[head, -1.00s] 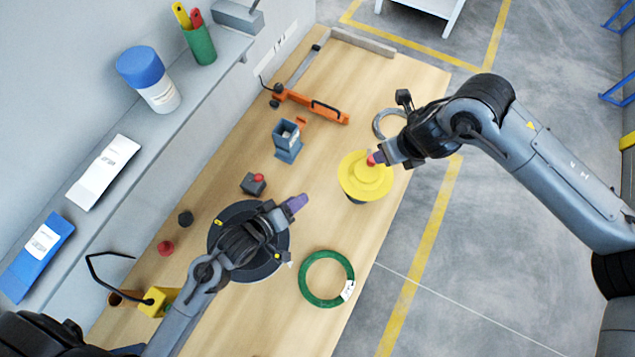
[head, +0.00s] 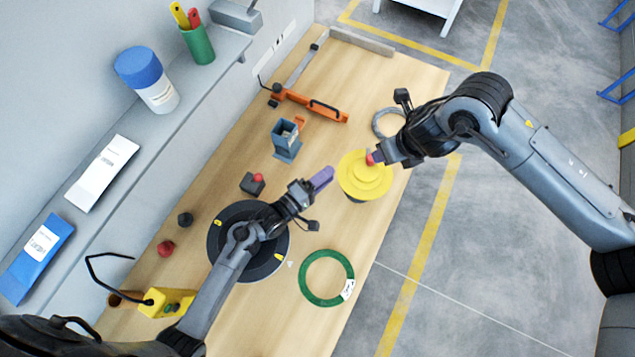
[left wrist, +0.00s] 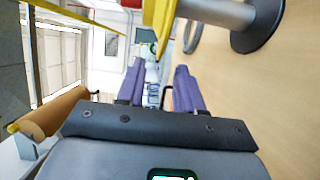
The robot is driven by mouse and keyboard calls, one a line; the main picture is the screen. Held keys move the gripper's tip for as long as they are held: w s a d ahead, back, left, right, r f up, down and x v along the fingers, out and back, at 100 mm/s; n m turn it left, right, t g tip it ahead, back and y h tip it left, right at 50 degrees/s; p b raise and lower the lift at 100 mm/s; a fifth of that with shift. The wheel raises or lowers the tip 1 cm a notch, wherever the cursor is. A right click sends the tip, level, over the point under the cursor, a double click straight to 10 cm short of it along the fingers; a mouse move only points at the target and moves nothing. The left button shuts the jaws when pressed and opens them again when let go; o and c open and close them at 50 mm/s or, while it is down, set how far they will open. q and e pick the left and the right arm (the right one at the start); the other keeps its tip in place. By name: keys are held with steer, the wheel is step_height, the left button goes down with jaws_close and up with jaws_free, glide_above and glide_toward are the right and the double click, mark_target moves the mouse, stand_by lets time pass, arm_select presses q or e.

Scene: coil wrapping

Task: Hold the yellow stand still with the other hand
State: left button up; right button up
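The yellow stand (head: 364,180) stands near the table's right edge, its round stepped yellow top seen from above. In the left wrist view its yellow part (left wrist: 161,18), grey post and dark round base show sideways at the top. My left gripper (head: 325,177) points at the stand from the left, apart from it. Its two purple fingers (left wrist: 161,85) are parted with nothing between them. My right gripper (head: 376,158) is at the upper edge of the yellow top, by a small red piece. Its finger gap is hidden, and I cannot tell whether it grips.
A green coil (head: 326,278) lies at the table's front right, and a grey coil (head: 389,123) lies behind the stand. A black turntable (head: 222,258) lies under my left arm. An orange tool (head: 310,105) and a blue-grey holder (head: 286,141) are farther back.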

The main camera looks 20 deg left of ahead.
mark_target(345, 161)
arm_select(q)
steer(key=x, duration=0.8)
steer(key=shift+c, duration=0.3)
jaws_close()
steer(key=shift+o, duration=0.8)
jaws_free()
steer(key=shift+s, duration=0.15)
